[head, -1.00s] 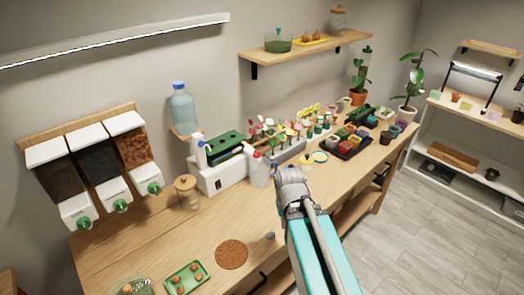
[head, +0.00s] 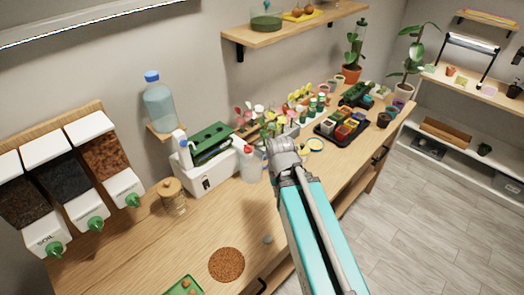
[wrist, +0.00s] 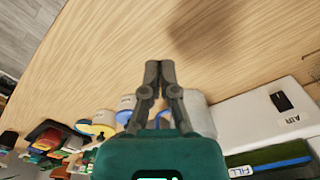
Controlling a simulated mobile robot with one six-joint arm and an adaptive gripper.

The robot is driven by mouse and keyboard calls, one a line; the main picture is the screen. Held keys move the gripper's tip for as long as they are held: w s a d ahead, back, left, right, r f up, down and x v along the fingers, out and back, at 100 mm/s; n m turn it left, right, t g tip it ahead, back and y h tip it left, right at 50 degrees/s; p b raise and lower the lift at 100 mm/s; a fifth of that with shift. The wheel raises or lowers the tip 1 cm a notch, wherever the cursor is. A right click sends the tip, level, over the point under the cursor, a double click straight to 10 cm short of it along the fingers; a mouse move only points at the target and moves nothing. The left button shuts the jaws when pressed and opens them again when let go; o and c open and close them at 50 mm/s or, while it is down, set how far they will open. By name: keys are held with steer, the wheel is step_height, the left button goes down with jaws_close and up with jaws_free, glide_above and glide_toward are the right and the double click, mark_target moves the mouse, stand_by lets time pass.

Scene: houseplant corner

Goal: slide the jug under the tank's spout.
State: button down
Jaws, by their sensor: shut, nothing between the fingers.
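A pale translucent jug (head: 252,167) with a red top stands on the bench, just right of the white unit. In the wrist view a pale translucent body (wrist: 202,115), probably the jug, is partly hidden behind my fingers. A clear bluish tank (head: 159,108) with a blue cap sits on a small wall shelf above the bench; I cannot make out its spout. My gripper (wrist: 159,67) is shut and empty, pointing over bare wood. In the head view it is largely hidden by my wrist, right of the jug.
A white unit (head: 203,178) with a green top stands left of the jug. Left of it are a lidded jar (head: 173,199) and wall dispensers (head: 66,178). Flowers and a dark tray (head: 342,129) are farther right. The front bench (head: 190,240) is mostly clear around a round brown mat (head: 227,264).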

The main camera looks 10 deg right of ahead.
steer(key=shift+s+a, duration=0.1)
steer(key=w+d+r+n+p, duration=0.1)
steer(key=w+r+n+p, duration=0.2)
steer(key=w+n, duration=0.9)
steer(key=w+d+r+n+p, duration=0.1)
steer(key=w+r+n+p, duration=0.2)
steer(key=w+n, duration=1)
steer(key=shift+w+d, duration=0.35)
steer(key=shift+d, duration=0.05)
steer(key=shift+f, duration=0.15)
